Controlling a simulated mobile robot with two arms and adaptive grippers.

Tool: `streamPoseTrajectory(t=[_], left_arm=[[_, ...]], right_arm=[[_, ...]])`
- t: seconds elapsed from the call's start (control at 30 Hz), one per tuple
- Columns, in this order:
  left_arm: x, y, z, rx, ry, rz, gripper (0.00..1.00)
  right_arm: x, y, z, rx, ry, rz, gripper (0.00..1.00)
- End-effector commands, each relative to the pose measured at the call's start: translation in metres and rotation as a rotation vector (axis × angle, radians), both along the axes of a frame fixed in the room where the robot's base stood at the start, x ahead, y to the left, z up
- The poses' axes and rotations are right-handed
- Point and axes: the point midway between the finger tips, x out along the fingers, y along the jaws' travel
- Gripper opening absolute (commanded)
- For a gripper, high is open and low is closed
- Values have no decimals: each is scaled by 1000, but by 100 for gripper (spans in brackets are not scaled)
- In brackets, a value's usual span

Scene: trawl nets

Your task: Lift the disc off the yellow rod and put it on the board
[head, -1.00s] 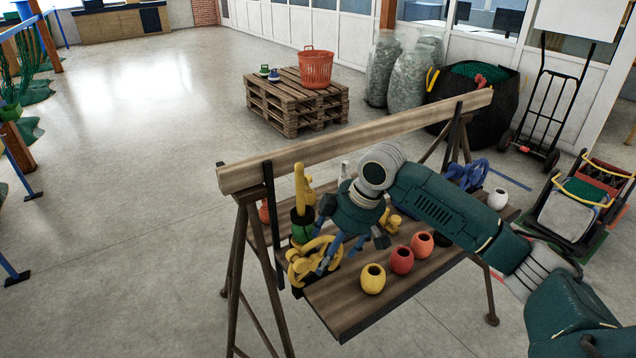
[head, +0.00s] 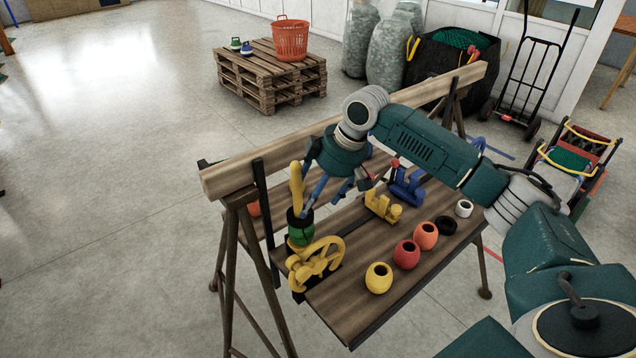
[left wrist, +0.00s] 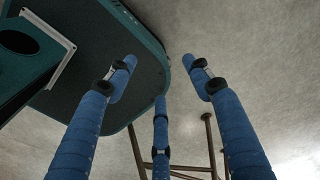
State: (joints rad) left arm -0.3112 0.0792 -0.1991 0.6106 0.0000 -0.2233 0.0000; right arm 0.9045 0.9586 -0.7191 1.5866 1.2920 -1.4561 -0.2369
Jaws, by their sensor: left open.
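The yellow rod (head: 296,180) stands upright at the near left end of the bench. A green piece (head: 301,234) with a dark top is around its lower part; this looks like the disc. A spoked yellow wheel (head: 316,263) sits just in front of it. My right gripper (head: 322,200) reaches in from the right; its blue fingers are spread, one of them beside the dark top of the green piece. I see nothing between them. My left gripper (left wrist: 160,85) is open and empty in the left wrist view. I cannot make out the board for certain.
The wooden bench (head: 350,318) carries a yellow pot (head: 379,278), a red pot (head: 406,254), an orange pot (head: 426,236) and a white one (head: 464,208). A wooden beam (head: 230,178) runs along its back. A pallet stack (head: 265,85) stands behind on open floor.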

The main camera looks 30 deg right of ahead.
Motion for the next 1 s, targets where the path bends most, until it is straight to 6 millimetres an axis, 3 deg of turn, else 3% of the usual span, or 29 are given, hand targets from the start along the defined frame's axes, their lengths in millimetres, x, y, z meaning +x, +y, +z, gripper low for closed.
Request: streamPoseTrajectory(t=[0.17, 0.4, 0.53, 0.8, 0.87, 1.0], left_arm=[[0, 0, 11, 0, 0, 0, 51], [23, -2, 20, -4, -34, 0, 51], [29, -3, 21, -5, -43, -1, 51], [19, -2, 20, -3, -28, -1, 51], [16, -2, 20, -3, -24, -1, 51], [13, -1, 19, -3, -19, -1, 51]], right_arm=[[10, 9, -30, 1, 4, 0, 77], [19, 16, -59, 0, 2, -1, 77], [22, 17, -67, 1, 1, 0, 77], [22, 18, -69, 0, 0, 0, 77], [22, 18, -69, 0, 0, 0, 69], [22, 17, -68, -1, 1, 0, 42]])
